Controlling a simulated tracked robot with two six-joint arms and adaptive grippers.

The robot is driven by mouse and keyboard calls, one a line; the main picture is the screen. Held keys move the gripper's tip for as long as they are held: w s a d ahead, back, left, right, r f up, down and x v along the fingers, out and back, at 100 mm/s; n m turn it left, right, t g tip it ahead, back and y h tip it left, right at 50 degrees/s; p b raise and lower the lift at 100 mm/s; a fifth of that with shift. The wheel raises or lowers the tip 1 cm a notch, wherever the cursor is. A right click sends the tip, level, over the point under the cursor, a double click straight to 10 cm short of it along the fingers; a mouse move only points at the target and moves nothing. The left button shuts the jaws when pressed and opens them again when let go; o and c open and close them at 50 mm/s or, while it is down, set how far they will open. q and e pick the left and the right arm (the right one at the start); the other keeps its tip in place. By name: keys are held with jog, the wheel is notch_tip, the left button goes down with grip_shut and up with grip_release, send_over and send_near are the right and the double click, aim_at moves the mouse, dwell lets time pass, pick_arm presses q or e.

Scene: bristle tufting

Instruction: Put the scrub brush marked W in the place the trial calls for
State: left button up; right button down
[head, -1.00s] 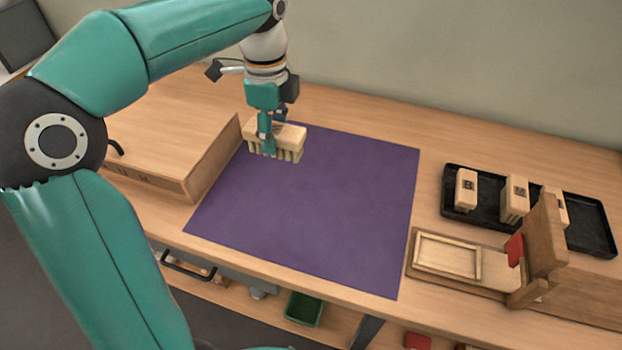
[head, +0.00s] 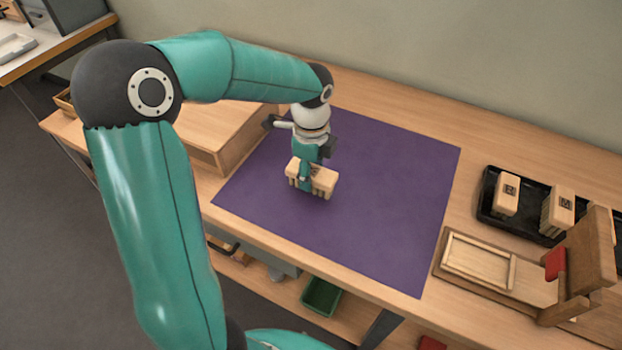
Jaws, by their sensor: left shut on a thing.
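My left gripper (head: 305,178) is shut on a pale wooden scrub brush (head: 323,181), one finger across its near side. The brush is level with its tufts pointing down, over the left part of the purple mat (head: 385,200). I cannot tell whether the tufts touch the mat. A small dark mark shows on its top beside the finger, too small to read. At the right, a black tray (head: 487,213) holds other pale brush blocks, one (head: 506,194) at its left and another (head: 558,211) beside it, with dark marks I cannot read. My right gripper is out of view.
A wooden fixture with a shallow framed recess (head: 477,260), a red pad (head: 555,264) and an upright wooden board (head: 592,250) stands at the front right. A raised wooden box (head: 222,150) is left of the mat. The mat's middle and right are bare. A green bin (head: 321,297) sits below.

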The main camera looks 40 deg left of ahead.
pick_arm(q)
jog(key=shift+f, duration=1.3)
jog(key=o, duration=1.2)
jog(key=shift+f, duration=0.1)
jog(key=shift+r, duration=0.25)
notch_tip(320, 180, up, 11)
jog(key=shift+f+p, duration=0.15)
jog(key=shift+p, duration=0.45)
jog(key=shift+r, duration=0.55)
